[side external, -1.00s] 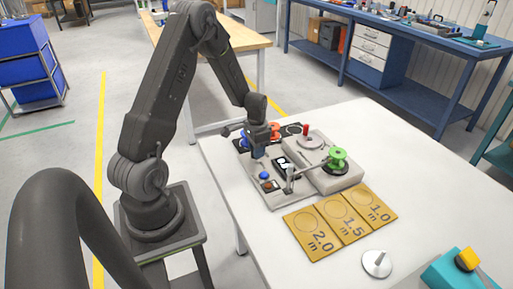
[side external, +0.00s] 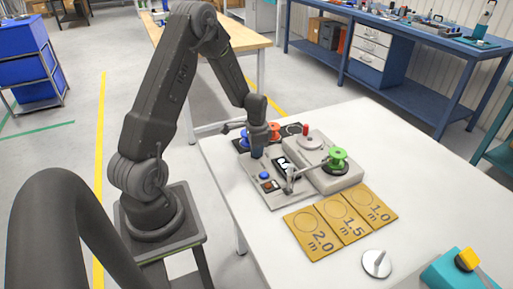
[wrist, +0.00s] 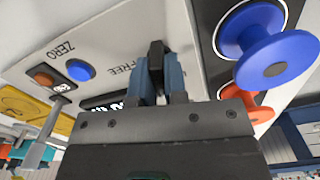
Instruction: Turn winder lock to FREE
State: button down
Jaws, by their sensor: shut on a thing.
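The winder (side external: 318,178) is a light grey unit on the white table. Its lock is a black knob (wrist: 156,52) beside the printed word FREE (wrist: 118,70) in the wrist view. My gripper (wrist: 160,68) points down with its blue fingers shut on the knob, one on each side. In the side view my gripper (side external: 257,153) stands at the winder's far-left part and hides the knob. The fingers cover part of the panel, so I cannot read the knob's pointing direction against its labels.
A blue button (wrist: 80,70) marked ZERO and an orange switch (wrist: 43,78) are on the same panel. A blue spool (wrist: 272,50) and an orange spool (side external: 273,131) stand close by. A green spool (side external: 338,159) is on the winder. Yellow length cards (side external: 312,235) lie in front.

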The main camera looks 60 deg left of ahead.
jog(key=m, duration=0.8)
jog(key=shift+m, duration=0.8)
jog(key=shift+m, duration=1.2)
jog(key=m, duration=0.4)
jog(key=c, duration=1.2)
grip_release()
jog(key=shift+r, duration=3.5)
